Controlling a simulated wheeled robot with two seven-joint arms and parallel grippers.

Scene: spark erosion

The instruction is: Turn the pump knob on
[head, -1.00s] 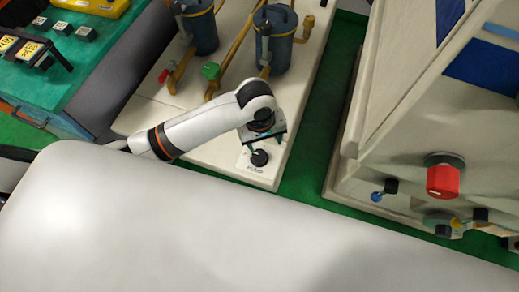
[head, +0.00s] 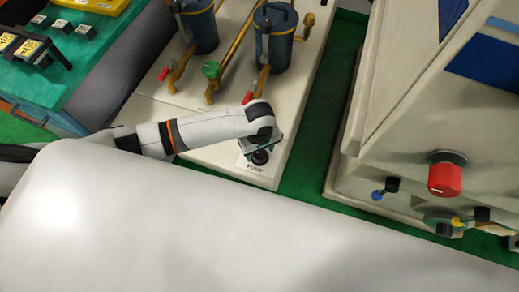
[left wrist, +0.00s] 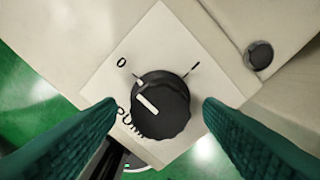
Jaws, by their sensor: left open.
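The pump knob (left wrist: 168,108) is round and black with a white pointer mark. It sits on a white label plate (left wrist: 205,92) marked 0 at the left and I at the right. The pointer is turned toward the 0 side. My left gripper (left wrist: 160,103) is open, its two green fingers on either side of the knob, apart from it in the picture. In the head view the knob (head: 260,158) shows at the near corner of the pale pump base, just below my left gripper (head: 263,146). My right gripper is not in view.
Two dark blue canisters (head: 272,45) with brass pipes and valves stand on the pale base (head: 215,155) behind my arm. A cream machine with a red knob (head: 444,178) stands to the right, across a green floor strip (head: 312,165). A dark round button (left wrist: 259,55) is near the plate.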

